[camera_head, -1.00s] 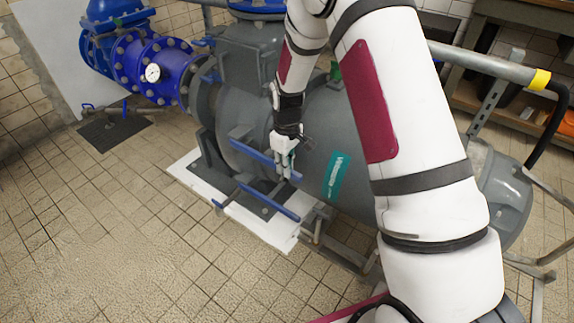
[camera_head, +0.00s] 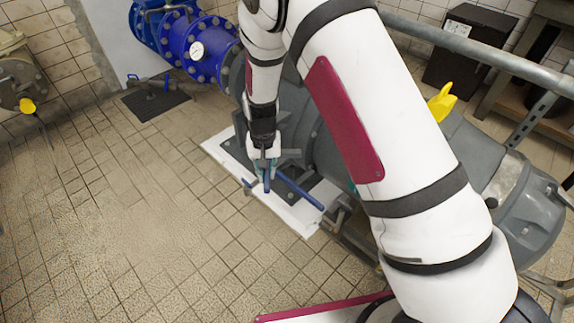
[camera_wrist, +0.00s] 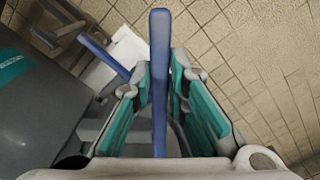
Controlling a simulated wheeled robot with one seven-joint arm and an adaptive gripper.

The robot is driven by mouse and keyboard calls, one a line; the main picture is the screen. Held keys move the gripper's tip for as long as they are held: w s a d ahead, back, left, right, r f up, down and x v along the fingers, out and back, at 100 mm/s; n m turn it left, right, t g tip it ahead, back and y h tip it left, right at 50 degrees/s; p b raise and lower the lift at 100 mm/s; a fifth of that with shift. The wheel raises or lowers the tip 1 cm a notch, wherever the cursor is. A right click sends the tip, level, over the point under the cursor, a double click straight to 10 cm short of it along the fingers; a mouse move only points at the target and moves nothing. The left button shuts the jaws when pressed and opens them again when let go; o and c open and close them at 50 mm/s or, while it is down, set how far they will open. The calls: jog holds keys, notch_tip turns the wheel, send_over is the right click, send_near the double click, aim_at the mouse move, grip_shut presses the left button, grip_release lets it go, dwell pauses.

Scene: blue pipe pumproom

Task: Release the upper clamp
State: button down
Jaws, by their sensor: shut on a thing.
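My gripper (camera_head: 265,172) is low beside the grey pump body, fingers closed around a blue clamp handle (camera_head: 267,186). I take this handle to be the upper clamp's. In the wrist view the blue handle (camera_wrist: 160,50) stands upright between the teal-padded fingers (camera_wrist: 160,110), its end reaching past the fingertips. A second blue handle (camera_head: 300,190) runs down to the right over the white base plate; it also shows in the wrist view (camera_wrist: 103,56), left of the held one and apart from it. The clamp's pivot is hidden behind my gripper.
The grey pump body (camera_wrist: 38,110) is close on the left in the wrist view. A grey rail (camera_head: 480,45) crosses at upper right. The tiled floor (camera_head: 130,220) at left is clear.

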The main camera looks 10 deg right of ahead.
jog(key=w+a+m, duration=0.5)
jog(key=a+m, duration=0.1)
jog(key=a, duration=0.5)
jog(key=shift+w+m+p, duration=0.25)
jog(key=shift+m+p, duration=0.05)
jog(key=shift+w+a, duration=0.1)
jog(key=c, duration=1.6)
grip_release()
jog(key=shift+o, duration=0.2)
notch_tip(320, 180, up, 12)
